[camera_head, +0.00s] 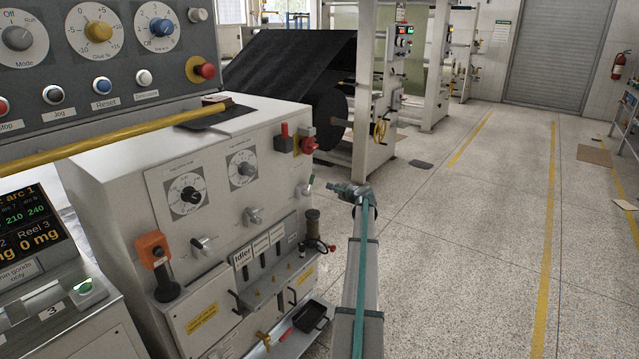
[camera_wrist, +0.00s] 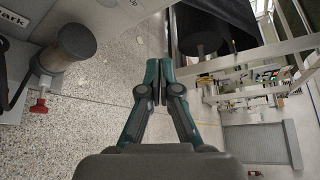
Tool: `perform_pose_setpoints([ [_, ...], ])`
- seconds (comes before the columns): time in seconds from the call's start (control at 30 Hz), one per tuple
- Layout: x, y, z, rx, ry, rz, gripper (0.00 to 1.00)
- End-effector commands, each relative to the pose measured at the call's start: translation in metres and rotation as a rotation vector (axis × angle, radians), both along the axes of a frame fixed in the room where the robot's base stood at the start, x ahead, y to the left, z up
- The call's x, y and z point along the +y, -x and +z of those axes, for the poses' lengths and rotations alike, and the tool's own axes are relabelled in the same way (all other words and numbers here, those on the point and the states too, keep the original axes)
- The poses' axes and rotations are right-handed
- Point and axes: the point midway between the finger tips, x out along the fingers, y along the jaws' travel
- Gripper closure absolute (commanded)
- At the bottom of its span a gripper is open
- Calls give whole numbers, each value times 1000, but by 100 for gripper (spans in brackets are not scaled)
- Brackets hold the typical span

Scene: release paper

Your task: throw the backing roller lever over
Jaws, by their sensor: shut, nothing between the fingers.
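My gripper (camera_head: 340,188) is shut and empty, beside the right end of the grey machine's front panel. In the wrist view its two green-and-black fingers (camera_wrist: 158,70) meet over bare floor. The machine carries several levers and knobs, and I cannot tell which is the backing roller lever. A row of levers in black slots stands under small plates (camera_head: 243,258), one reading "Idler". A dark cylindrical handle (camera_head: 313,228) stands right of them, apart from my gripper; a dark cylinder (camera_wrist: 75,43) also shows at left in the wrist view.
A yellow bar (camera_head: 110,137) crosses the upper left. A red knob (camera_head: 307,137) and a small valve (camera_head: 306,187) project at the machine's right edge. A black tray (camera_head: 312,318) sits low in front. The speckled floor (camera_head: 470,230) on the right is open.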

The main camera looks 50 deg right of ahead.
Motion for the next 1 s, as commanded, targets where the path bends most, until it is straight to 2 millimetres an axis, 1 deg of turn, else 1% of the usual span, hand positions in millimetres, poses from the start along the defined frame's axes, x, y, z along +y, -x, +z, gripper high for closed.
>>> perform_pose_setpoints([
  [0.17, 0, -2, 0, 1, 1, 2, 100],
  [0.37, -6, -13, -3, 1, 1, 3, 100],
  [0.57, -19, -38, -9, 1, 1, 3, 100],
  [0.87, -44, -89, -24, 2, 1, 2, 100],
  [0.9, -42, -93, -23, 2, 1, 2, 100],
  [0.93, -31, -90, -17, 2, 2, 3, 100],
  [1.0, -20, -91, -12, 2, 3, 4, 100],
])
